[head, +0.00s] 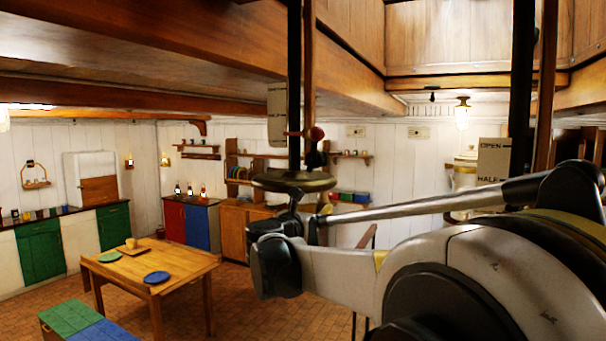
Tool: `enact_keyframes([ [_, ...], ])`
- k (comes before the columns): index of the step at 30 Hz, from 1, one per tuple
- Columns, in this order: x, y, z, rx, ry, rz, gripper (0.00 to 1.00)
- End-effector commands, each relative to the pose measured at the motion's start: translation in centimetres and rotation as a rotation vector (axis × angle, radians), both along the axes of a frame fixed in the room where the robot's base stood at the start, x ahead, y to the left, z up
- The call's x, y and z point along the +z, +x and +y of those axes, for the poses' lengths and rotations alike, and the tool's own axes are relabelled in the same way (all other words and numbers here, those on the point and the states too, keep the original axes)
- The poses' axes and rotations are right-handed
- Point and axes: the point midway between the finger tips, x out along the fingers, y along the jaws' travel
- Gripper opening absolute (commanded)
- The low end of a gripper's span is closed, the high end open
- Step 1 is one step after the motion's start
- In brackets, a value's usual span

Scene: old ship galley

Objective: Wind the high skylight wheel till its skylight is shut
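A dark, flat wheel (291,181) sits level on a dark upright rod (294,70), left of centre. A handle with a red knob (317,133) stands up at the wheel's right side. A pale plate (277,114) hangs by this rod; I cannot read it. A second dark rod (521,80) at right has a plate (495,158) reading OPEN and HALF; its lower part is hidden behind my arm. My arm reaches in from the right, its end just below the wheel. The fingers do not show clearly, nor whether they touch the wheel. No skylight pane is clearly visible.
Heavy wooden beams (150,52) cross overhead around a panelled well (440,40). A wooden table (185,270) with plates and a green and blue bench (85,322) stand at lower left. Cabinets (190,222) line the walls.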

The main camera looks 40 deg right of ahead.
Motion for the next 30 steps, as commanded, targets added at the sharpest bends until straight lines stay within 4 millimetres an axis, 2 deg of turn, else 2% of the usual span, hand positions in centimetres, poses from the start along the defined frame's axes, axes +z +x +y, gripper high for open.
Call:
enact_keyframes([
  [2,0.4,-0.3,-0.1,-0.004,-0.006,0.004,0.0],
  [10,0.3,-4.6,2.4,-0.005,-0.003,0.002,0.0],
  [14,0.2,-5.1,3.2,-0.002,-0.003,0.001,0.0],
  [20,0.5,-6.1,5.6,0.0,-0.001,0.001,0.0],
  [24,0.4,-6.1,5.6,-0.002,-0.001,0.001,0.0],
  [25,0.4,-6.1,5.6,-0.002,-0.001,0.001,0.04],
  [26,0.4,-6.1,5.6,-0.002,-0.001,0.001,0.14],
  [30,0.4,-6.1,5.6,-0.001,-0.001,0.001,0.57],
])
